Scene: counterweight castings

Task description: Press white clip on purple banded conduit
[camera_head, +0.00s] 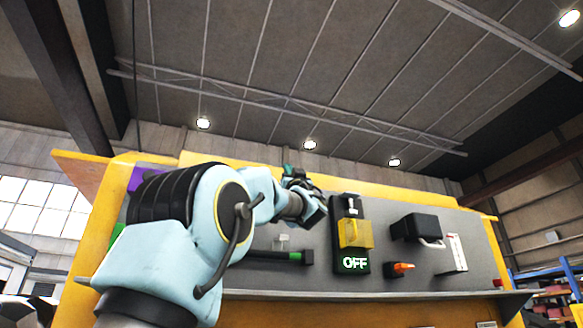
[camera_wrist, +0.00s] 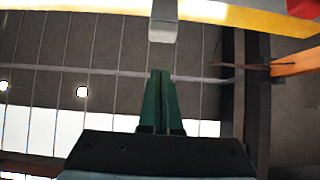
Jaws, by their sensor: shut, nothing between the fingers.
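My gripper (camera_wrist: 160,76) has two green fingers, pressed together with nothing between them. In the head view my gripper (camera_head: 288,171) is near the panel's top edge, partly hidden by my wrist. A pale grey-white block (camera_wrist: 163,28) lies just beyond the fingertips in the wrist view, apart from them; I cannot tell whether it is the clip. In the head view a small white clip-like piece (camera_head: 283,240) stands above a dark horizontal bar (camera_head: 275,256) on the panel. A purple piece (camera_head: 148,174) shows at the panel's left behind my arm. No purple band is clearly visible on a conduit.
The grey panel (camera_head: 455,272) has a yellow frame. It carries a black switch box with a yellow cover (camera_head: 355,233) and a lit OFF sign, an orange knob (camera_head: 402,268), a black box (camera_head: 416,226) and a white strip (camera_head: 456,252). A ledge (camera_head: 400,294) runs below.

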